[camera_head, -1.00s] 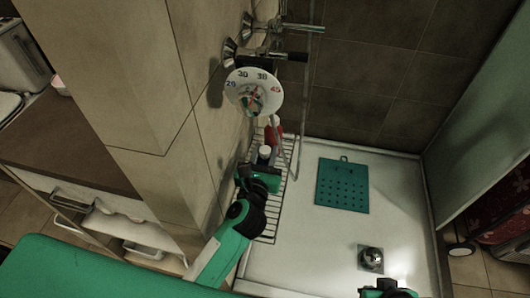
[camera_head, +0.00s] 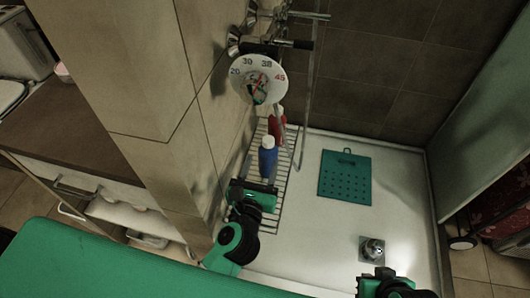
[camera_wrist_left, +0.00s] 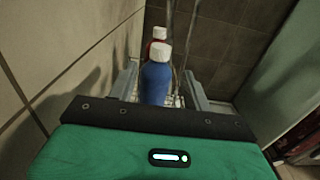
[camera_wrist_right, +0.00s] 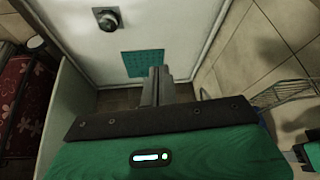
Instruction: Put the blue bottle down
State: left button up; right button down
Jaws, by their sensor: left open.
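The blue bottle (camera_head: 268,160) with a white cap stands upright on the wire rack (camera_head: 283,192) by the tiled wall. My left gripper (camera_head: 262,184) is just in front of it, on the near side, and is open. In the left wrist view the bottle (camera_wrist_left: 156,82) shows between the two spread fingers (camera_wrist_left: 160,90), with its lower part hidden by the gripper body. My right gripper (camera_head: 385,282) is at the bottom edge of the head view, over the shower tray. In the right wrist view its fingers (camera_wrist_right: 157,86) appear close together with nothing between them.
A red bottle (camera_head: 277,124) stands behind the blue one on the rack. A round temperature dial (camera_head: 258,80) and taps are on the wall above. A green perforated mat (camera_head: 345,178) and a drain (camera_head: 371,249) are on the white shower tray (camera_head: 313,236).

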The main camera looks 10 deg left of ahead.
pick_arm(q)
jog(key=shift+s, duration=1.9)
jog(key=shift+s, duration=0.1)
